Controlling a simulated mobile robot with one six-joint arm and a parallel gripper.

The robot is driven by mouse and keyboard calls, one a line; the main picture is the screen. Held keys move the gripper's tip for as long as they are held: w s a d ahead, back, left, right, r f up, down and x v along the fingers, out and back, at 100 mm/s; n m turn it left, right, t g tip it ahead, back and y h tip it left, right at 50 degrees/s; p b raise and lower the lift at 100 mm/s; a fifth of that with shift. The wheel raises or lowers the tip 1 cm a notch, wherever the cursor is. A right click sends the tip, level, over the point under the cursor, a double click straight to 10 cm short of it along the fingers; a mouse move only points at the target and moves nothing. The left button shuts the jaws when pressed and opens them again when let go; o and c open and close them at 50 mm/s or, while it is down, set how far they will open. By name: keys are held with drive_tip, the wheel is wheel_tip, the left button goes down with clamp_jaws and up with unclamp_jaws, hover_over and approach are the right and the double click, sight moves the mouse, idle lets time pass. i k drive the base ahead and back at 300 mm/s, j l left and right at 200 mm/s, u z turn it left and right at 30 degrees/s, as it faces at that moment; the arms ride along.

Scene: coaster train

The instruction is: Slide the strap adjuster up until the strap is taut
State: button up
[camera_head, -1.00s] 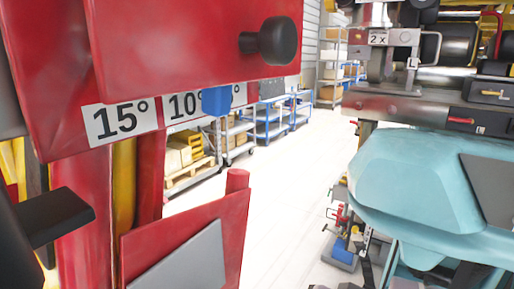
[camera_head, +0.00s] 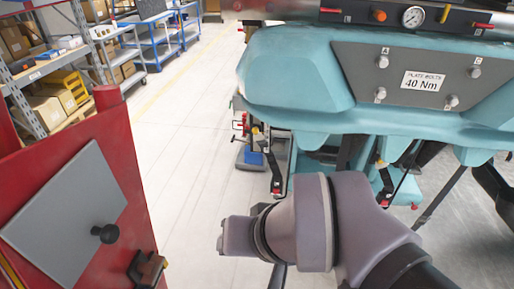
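No strap adjuster can be made out for certain. Thin dark strap-like pieces hang below the teal train body (camera_head: 290,70). One dark piece with a red tip (camera_head: 276,172) hangs left of my arm, and another dark piece with red and yellow parts (camera_head: 384,180) hangs behind my arm. I cannot tell whether either carries the adjuster or how taut it is. My grey-purple arm crosses the lower middle in front of the train's underside. My gripper's fingers do not show, so its hold is hidden.
A red cabinet or stand with a grey plate (camera_head: 66,215) and a black knob (camera_head: 104,234) stands close on the left. A grey panel labelled 40 Nm (camera_head: 422,80) is on the train body. Shelves (camera_head: 58,70) and blue carts (camera_head: 150,45) stand behind. Pale floor (camera_head: 185,140) lies clear between.

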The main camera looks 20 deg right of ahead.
sight(380, 161)
drive_tip(key=k+l+z, duration=0.15)
drive_tip(key=l, duration=0.4)
drive_tip(key=k+l+z, duration=0.15)
drive_tip(key=l, duration=0.45)
drive_tip(key=k+l+z, duration=0.2)
drive_tip(key=l, duration=0.35)
drive_tip(key=l+z, duration=0.15)
drive_tip(key=l, duration=0.45)
